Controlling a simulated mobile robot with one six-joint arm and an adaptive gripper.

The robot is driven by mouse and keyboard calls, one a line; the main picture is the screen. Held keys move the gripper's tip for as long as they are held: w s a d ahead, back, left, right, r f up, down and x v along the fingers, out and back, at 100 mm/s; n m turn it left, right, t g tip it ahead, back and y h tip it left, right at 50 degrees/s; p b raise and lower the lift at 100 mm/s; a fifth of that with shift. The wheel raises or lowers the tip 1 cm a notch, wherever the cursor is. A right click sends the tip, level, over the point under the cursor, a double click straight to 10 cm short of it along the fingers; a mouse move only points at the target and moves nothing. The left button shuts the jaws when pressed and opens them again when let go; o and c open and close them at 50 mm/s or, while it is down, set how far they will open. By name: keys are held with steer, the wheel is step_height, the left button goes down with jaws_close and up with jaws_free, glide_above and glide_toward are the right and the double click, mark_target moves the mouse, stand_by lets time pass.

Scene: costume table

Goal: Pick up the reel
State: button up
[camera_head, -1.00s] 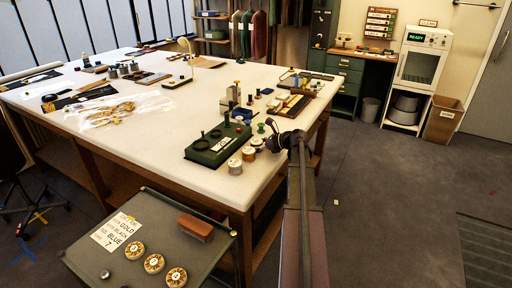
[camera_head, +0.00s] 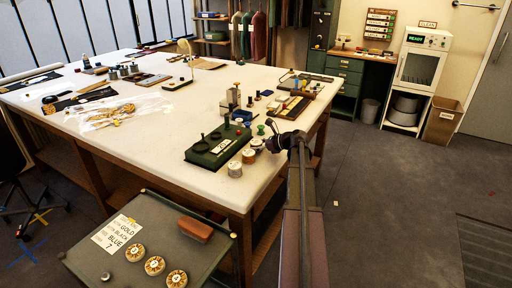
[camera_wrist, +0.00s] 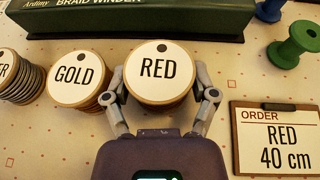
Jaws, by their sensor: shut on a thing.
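The reel labelled RED (camera_wrist: 160,67) is a round wooden-rimmed reel with a white top, upright on the table in the wrist view. My gripper (camera_wrist: 164,98) is shut on it, one finger on each side. In the head view my gripper (camera_head: 269,143) is at the table's near right edge, beside the row of reels, partly covering the red one. The reel labelled GOLD (camera_wrist: 76,77) stands just left of my left finger. Another reel (camera_wrist: 14,79), its label partly cut off and ending in ER, is further left.
The green braid winder (camera_head: 215,149) lies just behind the reels. A green spool (camera_wrist: 294,50) and an order card reading RED 40 cm (camera_wrist: 277,143) are to the right. A grey cart (camera_head: 150,240) stands in front of the white table (camera_head: 180,105).

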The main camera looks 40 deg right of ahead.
mark_target(257, 142)
steer(key=shift+r+p, duration=0.6)
steer(key=shift+r, duration=0.25)
steer(key=shift+r+p, duration=0.85)
steer(key=s+d, duration=0.2)
steer(key=s, duration=1.4)
steer(key=shift+r+p, duration=0.4)
steer(key=shift+p, duration=0.05)
steer(key=shift+w, duration=0.15)
steer(key=w+a+r+p, duration=0.2)
steer(key=w+a, duration=0.1)
steer(key=a, duration=0.5)
steer(key=w+a+r+p, duration=0.1)
steer(key=w+a, duration=0.3)
steer(key=a, duration=0.5)
steer(key=w+a+r+p, duration=0.2)
steer(key=w+a, duration=0.1)
steer(key=a, duration=0.6)
steer(key=shift+w+a+r+n+g+y+p, duration=0.2)
steer(key=shift+w+r+n+g+y+p, duration=0.1)
steer(key=shift+r+p, duration=0.05)
steer(key=w+d, duration=0.1)
steer(key=w, duration=0.3)
steer(key=w+d+f+b, duration=0.1)
steer(key=w+d, duration=0.1)
steer(key=w, duration=0.3)
steer(key=w+d, duration=0.1)
steer(key=w, duration=0.4)
steer(key=shift+d+f, duration=0.15)
